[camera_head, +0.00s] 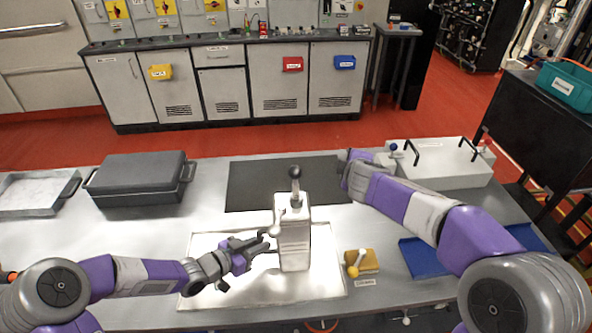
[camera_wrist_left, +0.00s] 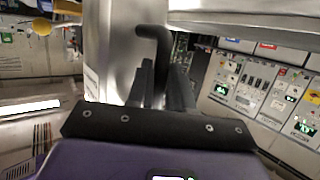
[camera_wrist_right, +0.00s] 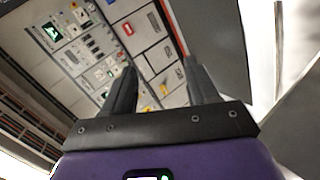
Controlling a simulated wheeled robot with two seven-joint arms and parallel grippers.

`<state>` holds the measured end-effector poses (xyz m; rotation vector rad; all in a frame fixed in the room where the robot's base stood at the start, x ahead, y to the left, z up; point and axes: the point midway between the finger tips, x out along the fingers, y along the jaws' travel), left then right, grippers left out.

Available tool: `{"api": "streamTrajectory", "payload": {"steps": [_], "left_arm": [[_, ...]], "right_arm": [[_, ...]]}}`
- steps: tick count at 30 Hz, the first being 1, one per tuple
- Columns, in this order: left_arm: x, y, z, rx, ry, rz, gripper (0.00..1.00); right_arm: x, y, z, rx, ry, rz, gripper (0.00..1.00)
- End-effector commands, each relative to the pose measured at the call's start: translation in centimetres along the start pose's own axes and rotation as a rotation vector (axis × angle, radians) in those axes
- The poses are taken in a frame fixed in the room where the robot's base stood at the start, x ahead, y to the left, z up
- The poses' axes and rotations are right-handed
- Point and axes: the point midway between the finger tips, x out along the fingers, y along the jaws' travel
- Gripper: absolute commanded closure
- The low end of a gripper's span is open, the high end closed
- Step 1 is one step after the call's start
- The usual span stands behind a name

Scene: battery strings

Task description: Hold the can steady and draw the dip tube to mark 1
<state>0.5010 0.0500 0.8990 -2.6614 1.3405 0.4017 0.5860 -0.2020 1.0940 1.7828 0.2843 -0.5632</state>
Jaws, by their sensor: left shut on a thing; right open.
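The can (camera_head: 294,248) is a tall, pale metal box standing upright on a bright white tray (camera_head: 200,252). A dip tube (camera_head: 295,185) with a dark knob rises from its top. My left gripper (camera_head: 268,243) is at the can's left side, shut on a dark bent handle (camera_wrist_left: 150,45) beside the can's wall (camera_wrist_left: 112,55) in the left wrist view. My right gripper (camera_head: 345,163) is up and right of the can, apart from the dip tube. In the right wrist view its fingers (camera_wrist_right: 165,90) are open and empty. The tube's marks are too small to read.
A dark mat (camera_head: 250,185) lies behind the can. A grey lidded case (camera_head: 138,180) stands at left. A yellow block (camera_head: 367,262) sits just right of the tray, and a blue mat (camera_head: 420,258) lies further right. A white box with black handles (camera_head: 450,175) stands back right.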

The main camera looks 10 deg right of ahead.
Motion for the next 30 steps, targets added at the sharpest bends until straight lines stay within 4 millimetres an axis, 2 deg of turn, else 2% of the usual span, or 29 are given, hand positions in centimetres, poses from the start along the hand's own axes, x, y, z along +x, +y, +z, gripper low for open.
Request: {"api": "streamTrajectory", "payload": {"steps": [8,13,17,20,24,27,30], "left_arm": [[0.0,0.1,0.1,-0.002,-0.003,0.001,1.0],[0.0,0.1,0.1,-0.002,-0.003,0.001,1.0],[0.0,0.1,0.1,-0.002,-0.003,0.001,1.0],[0.0,0.1,0.1,-0.002,-0.003,0.001,1.0],[0.0,0.1,0.1,-0.002,-0.002,0.001,1.0],[0.0,0.1,0.1,-0.002,-0.002,0.001,1.0],[0.0,0.0,0.1,-0.002,-0.003,0.001,1.0]], "right_arm": [[-2.7,3.3,0.5,-0.255,-0.354,0.055,0.42],[-6.1,4.8,0.2,-0.39,-0.579,0.053,0.42],[-9.5,5.3,-1.1,-0.496,-0.745,0.03,0.42],[-12.3,4.8,-3.6,-0.601,-0.866,0.002,0.42],[-15.5,1.7,-9.9,-0.813,-0.991,-0.041,0.42],[-16.6,-1.2,-14.0,-0.951,-1.027,-0.054,0.42],[-17.2,-4.0,-17.2,-1.066,-1.046,-0.059,0.42]]}}
